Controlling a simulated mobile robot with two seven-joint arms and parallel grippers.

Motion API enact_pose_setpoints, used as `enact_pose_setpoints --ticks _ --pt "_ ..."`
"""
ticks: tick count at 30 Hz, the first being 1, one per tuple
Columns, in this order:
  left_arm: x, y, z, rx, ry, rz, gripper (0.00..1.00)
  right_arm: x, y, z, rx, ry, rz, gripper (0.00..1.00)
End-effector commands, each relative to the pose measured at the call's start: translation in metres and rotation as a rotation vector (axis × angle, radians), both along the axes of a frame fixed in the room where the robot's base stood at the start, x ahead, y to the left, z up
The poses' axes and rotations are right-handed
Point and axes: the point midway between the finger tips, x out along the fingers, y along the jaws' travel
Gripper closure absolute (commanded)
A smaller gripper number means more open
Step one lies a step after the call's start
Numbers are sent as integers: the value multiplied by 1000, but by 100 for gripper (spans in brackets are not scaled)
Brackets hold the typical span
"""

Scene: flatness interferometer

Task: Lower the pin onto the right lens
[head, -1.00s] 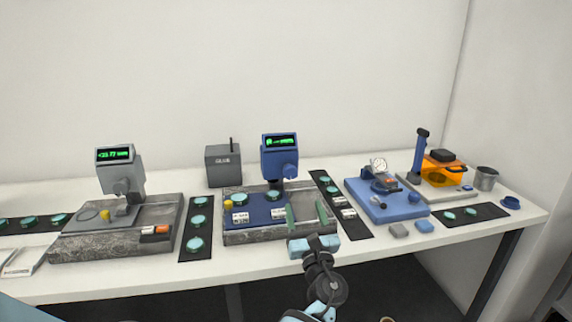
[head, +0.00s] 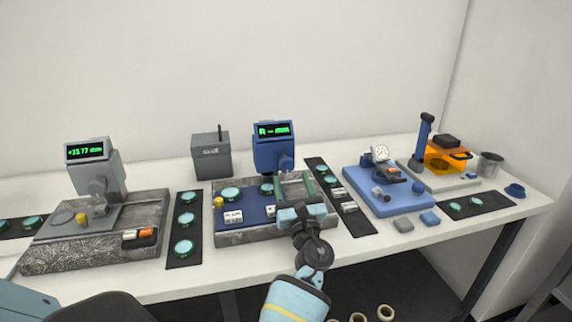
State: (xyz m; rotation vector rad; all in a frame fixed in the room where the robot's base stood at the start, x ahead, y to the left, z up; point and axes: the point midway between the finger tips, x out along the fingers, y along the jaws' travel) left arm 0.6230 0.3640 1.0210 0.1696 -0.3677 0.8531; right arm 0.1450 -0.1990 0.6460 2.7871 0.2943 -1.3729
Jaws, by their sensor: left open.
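The blue gauge (head: 274,150) stands at the back of the middle granite base and its green display reads dashes. Its head and pin hang at the front; the pin's tip is too small to make out. On the blue plate (head: 254,213) sit the left lens (head: 231,194) and the right lens (head: 267,189), both pale teal discs. The right lens is just left of and below the gauge head. My left gripper (head: 296,184) is open, its two greenish fingers apart over the base's right part, to the right of the right lens. Nothing shows between them.
A grey gauge (head: 94,165) on another granite base stands left. Black strips with lenses (head: 184,252) flank the middle base. A grey box (head: 211,157) stands behind; a blue dial-gauge stand (head: 400,201) is right. The table's front edge is bare.

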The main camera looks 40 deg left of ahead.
Motion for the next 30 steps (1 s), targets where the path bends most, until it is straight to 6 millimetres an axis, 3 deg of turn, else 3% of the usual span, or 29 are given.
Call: enact_pose_setpoints --ticks 12,23,30 --pt "33 39 23 0 -1 0 41 8 0 9 1 -20 -1 64" --pt "37 43 24 0 0 -1 41 13 0 10 0 -29 -1 64" --pt "36 43 24 1 0 -1 70 12 0 10 0 -29 -1 64"
